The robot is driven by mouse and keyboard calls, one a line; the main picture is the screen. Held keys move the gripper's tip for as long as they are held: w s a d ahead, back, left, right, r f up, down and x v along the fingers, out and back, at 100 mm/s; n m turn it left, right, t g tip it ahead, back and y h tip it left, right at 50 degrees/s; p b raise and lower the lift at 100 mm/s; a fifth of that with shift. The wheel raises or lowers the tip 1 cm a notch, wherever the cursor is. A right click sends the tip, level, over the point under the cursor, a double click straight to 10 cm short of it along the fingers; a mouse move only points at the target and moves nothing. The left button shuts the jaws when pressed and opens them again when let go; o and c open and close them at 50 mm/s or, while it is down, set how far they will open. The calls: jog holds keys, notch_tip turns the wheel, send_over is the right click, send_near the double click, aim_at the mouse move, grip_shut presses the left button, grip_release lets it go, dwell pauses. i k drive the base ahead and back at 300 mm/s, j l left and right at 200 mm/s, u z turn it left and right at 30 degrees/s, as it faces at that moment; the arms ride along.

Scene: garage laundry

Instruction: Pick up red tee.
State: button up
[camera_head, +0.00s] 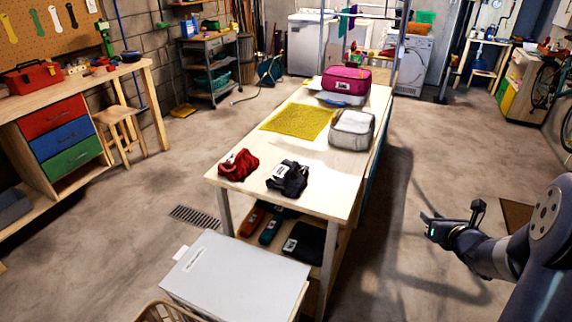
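The red tee (239,165) is a crumpled red cloth with a small white tag. It lies near the front left corner of the pale wooden table (255,193). A crumpled black garment (288,178) with a white label lies just right of it, with a narrow gap between them. My gripper (427,222) is at the right, out over the floor and well away from the table. Its fingers seem spread, with nothing seen between them. The underside of the red tee is hidden.
A yellow mat (299,119), a grey fabric bin (351,129) and a magenta bag (346,79) are farther back on the table. A grey-lidded box (233,272) stands before the table. A wooden stool (121,132) stands left. Floor between the table and my arm is clear.

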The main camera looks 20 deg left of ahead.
aim_at(235, 166)
jog(key=i+u, duration=0.1)
jog(key=u, duration=0.3)
jog(key=i+u, duration=0.1)
jog(key=u, duration=0.25)
jog(key=l+u, duration=0.1)
jog(key=u, duration=0.3)
jog(key=i+l+u, duration=0.1)
jog(key=u, duration=0.25)
jog(key=i+l+u, duration=0.15)
jog(key=l, duration=0.2)
jog(key=i+l+u, duration=0.25)
jog(key=i+l, duration=0.15)
jog(key=l, duration=0.35)
jog(key=i+l+u, duration=0.15)
jog(key=l, duration=0.25)
